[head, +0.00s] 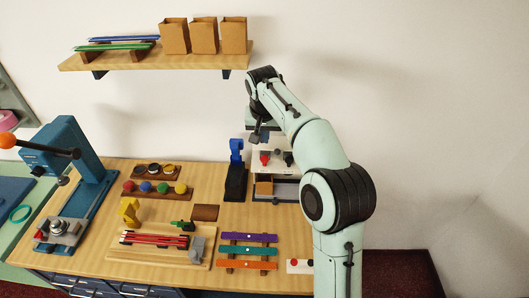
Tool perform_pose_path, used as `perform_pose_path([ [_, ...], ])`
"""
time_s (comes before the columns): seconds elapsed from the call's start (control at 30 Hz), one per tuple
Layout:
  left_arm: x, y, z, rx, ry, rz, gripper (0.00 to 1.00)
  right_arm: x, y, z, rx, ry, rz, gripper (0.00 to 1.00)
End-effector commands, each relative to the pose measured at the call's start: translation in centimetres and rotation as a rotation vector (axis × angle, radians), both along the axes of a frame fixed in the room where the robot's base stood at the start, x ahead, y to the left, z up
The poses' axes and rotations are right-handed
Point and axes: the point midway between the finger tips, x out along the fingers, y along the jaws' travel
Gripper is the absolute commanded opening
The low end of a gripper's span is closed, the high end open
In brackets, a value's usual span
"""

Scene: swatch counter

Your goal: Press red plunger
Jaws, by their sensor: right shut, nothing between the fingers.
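A small red plunger (265,157) stands on top of a white-topped stand (272,170) at the back of the counter, near the wall. A dark knob (288,158) is beside it on the same stand, to its right. My right gripper (258,138) is shut and empty, just above the red plunger and pointing down. A gap seems to show between the fingertips and the plunger, but the exact distance is hard to tell. My right arm covers the right side of the stand. My left gripper is not in view.
A blue and black device (236,170) stands close left of the stand. Colored knobs on a rack (155,188), a wooden tray with red rods (153,240) and colored strips (248,251) lie on the counter. A blue press (75,170) is far left. A shelf (155,58) hangs above.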

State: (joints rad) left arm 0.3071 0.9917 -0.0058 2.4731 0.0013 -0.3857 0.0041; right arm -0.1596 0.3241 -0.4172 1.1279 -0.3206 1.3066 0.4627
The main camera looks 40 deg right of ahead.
Motion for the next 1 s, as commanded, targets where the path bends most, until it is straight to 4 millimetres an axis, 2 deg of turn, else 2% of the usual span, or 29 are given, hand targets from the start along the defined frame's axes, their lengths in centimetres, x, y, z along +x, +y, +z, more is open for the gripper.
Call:
perform_pose_path([
  [0.03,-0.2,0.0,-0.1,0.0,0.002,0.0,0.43,0.1,-0.3,-1.3,-0.001,0.006,-0.002,0.0],
  [0.2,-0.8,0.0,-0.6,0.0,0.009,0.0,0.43,0.8,-0.9,-4.7,0.001,0.006,-0.002,0.0],
  [0.4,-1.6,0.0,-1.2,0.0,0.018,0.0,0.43,0.8,-0.8,-7.3,-0.001,0.004,0.0,0.0],
  [0.57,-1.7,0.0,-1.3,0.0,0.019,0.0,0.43,0.8,-0.8,-8.0,0.0,0.001,0.0,0.0],
  [0.9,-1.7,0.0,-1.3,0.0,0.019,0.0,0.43,0.9,-0.8,-8.0,-0.001,0.001,0.0,0.0],
  [1.0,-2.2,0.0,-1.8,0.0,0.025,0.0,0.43,0.8,-0.8,-9.0,-0.001,0.004,0.0,0.0],
])
